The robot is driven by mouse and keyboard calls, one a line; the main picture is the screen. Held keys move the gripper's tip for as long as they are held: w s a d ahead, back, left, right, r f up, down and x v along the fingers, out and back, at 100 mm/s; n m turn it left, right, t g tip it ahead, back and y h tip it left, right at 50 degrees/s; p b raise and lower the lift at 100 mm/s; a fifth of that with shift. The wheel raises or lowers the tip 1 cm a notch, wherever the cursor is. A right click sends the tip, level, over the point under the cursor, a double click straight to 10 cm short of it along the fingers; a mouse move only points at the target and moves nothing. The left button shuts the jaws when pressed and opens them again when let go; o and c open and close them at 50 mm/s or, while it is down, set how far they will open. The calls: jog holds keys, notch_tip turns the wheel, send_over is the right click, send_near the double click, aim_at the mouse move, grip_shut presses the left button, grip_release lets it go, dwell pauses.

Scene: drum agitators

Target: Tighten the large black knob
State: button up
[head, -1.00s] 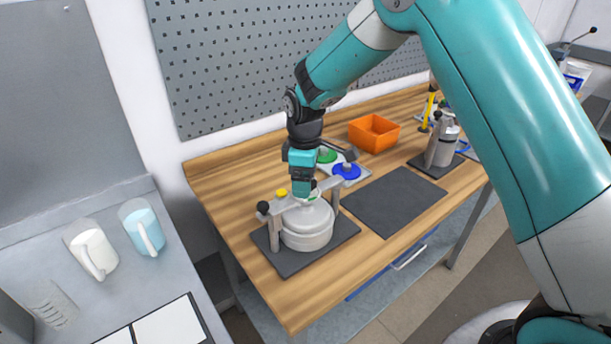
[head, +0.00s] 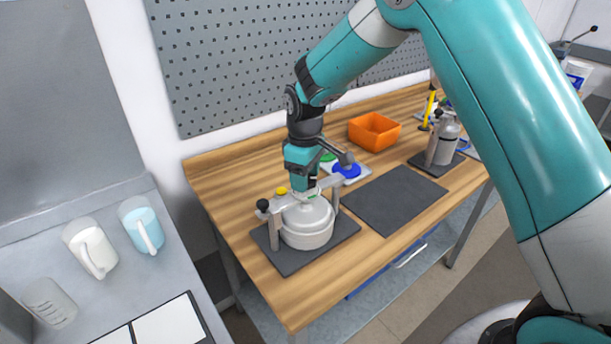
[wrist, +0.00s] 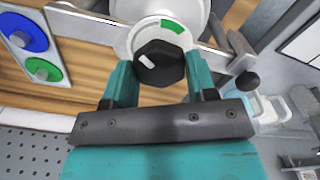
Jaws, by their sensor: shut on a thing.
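The large black knob (wrist: 158,62) shows in the wrist view, with a white mark on its face. It sits on a pale round dial (wrist: 140,30) with a green arc. My gripper (wrist: 158,78) is shut on the knob, with one teal finger on each side of it. In the head view my gripper (head: 304,184) points down at the top of the clamp bar (head: 325,186). The bar lies across a white lidded drum (head: 306,229), and the knob is hidden there behind my gripper.
The drum stands on a dark mat (head: 347,228) near the table's left end. A small black ball knob (head: 262,205) and a yellow knob (head: 282,191) are close by. Behind are a blue disc (head: 347,170) and an orange bin (head: 374,131). A second dark mat (head: 395,200) is empty.

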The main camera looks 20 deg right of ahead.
jog(key=m, duration=0.5)
jog(key=shift+w+d+r+m, duration=0.1)
jog(key=shift+m, duration=0.2)
jog(key=m, duration=0.5)
jog(key=shift+r+m+b, duration=0.1)
jog(key=shift+m+b, duration=0.2)
jog(key=shift+b, duration=0.1)
jog(key=shift+w, duration=0.1)
jog(key=o, duration=0.8)
jog(key=shift+c, duration=0.2)
jog(key=shift+o, duration=0.9)
notch_tip(320, 180, up, 17)
jog(key=b, duration=0.3)
jog(key=shift+r, duration=0.15)
